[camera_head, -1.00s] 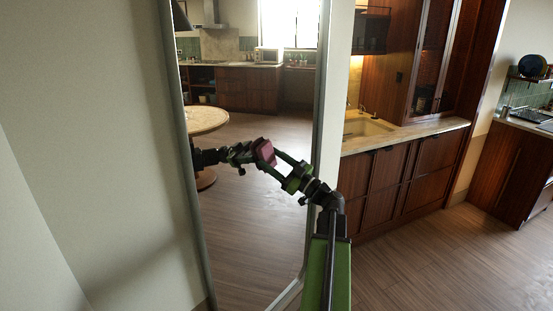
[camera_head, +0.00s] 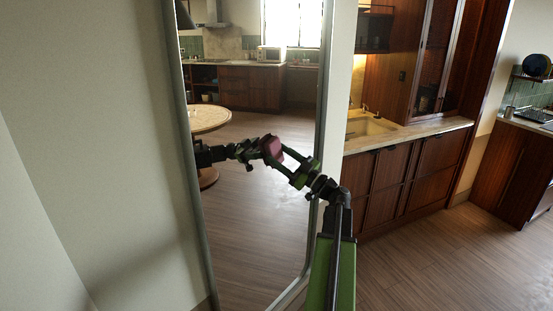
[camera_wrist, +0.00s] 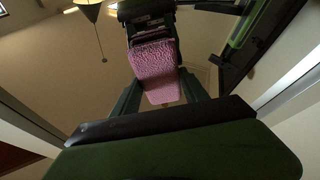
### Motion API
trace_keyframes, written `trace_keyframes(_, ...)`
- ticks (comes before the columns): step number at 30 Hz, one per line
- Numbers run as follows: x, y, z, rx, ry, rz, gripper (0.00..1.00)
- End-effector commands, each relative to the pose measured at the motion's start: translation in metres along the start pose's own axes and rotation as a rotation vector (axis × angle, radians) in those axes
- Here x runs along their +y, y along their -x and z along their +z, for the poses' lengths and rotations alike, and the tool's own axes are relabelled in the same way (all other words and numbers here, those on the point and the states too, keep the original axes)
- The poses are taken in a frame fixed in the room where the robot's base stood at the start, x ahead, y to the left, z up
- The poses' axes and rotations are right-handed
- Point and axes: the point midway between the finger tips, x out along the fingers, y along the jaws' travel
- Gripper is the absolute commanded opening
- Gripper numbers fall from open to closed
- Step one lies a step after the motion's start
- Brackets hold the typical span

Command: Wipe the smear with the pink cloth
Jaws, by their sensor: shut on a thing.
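My gripper (camera_head: 284,160) is shut on the pink cloth (camera_head: 272,149) and holds it up before the tall mirror (camera_head: 262,240). The arm's reflection meets the cloth from the left. I cannot tell whether the cloth touches the glass. In the wrist view the pink cloth (camera_wrist: 163,93) shows between the dark fingers, with what looks like its reflection above it. A faint pale patch (camera_head: 250,205) shows in the mirror below the gripper; I cannot tell whether it is the smear or light on the reflected floor.
The mirror has a grey frame (camera_head: 187,150) and reflects a round table and kitchen counters. A pale wall (camera_head: 100,130) is at the left. At the right, a wooden counter (camera_head: 410,134) holds a sink (camera_head: 370,127). Open wooden floor (camera_head: 430,260) lies before it.

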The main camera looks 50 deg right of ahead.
Motion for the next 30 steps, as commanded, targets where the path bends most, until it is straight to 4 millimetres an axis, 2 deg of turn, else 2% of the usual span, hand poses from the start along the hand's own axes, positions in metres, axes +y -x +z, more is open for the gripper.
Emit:
trace_keyframes(5, 0.007, 0.001, 0.003, -0.002, 0.000, 0.001, 0.20)
trace_keyframes(15, 0.035, 0.006, 0.011, -0.001, 0.001, 0.000, 0.20)
trace_keyframes(25, 0.034, 0.003, 0.011, 0.000, 0.000, 0.000, 0.20)
trace_keyframes(30, 0.021, 0.003, 0.006, 0.000, 0.000, -0.001, 0.20)
